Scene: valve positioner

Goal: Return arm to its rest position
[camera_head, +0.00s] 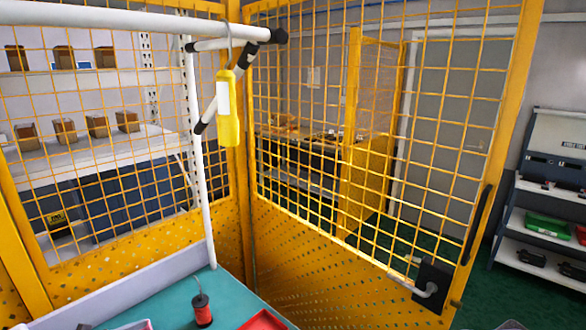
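Neither of my grippers shows in the head view, and I cannot make out any part of my arms for certain. Whether the grippers hold anything cannot be seen. A teal work surface (165,300) lies at the bottom left with a pale raised edge. A small red cylinder with a dark top (202,311) stands upright on it. Part of a red tray (264,321) shows at the bottom edge.
A white tube frame (130,20) with black joints spans the upper left. A yellow tool (228,108) hangs from its hook. Yellow mesh fencing (330,140) closes off the back and right. Shelves (545,215) stand beyond it at right.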

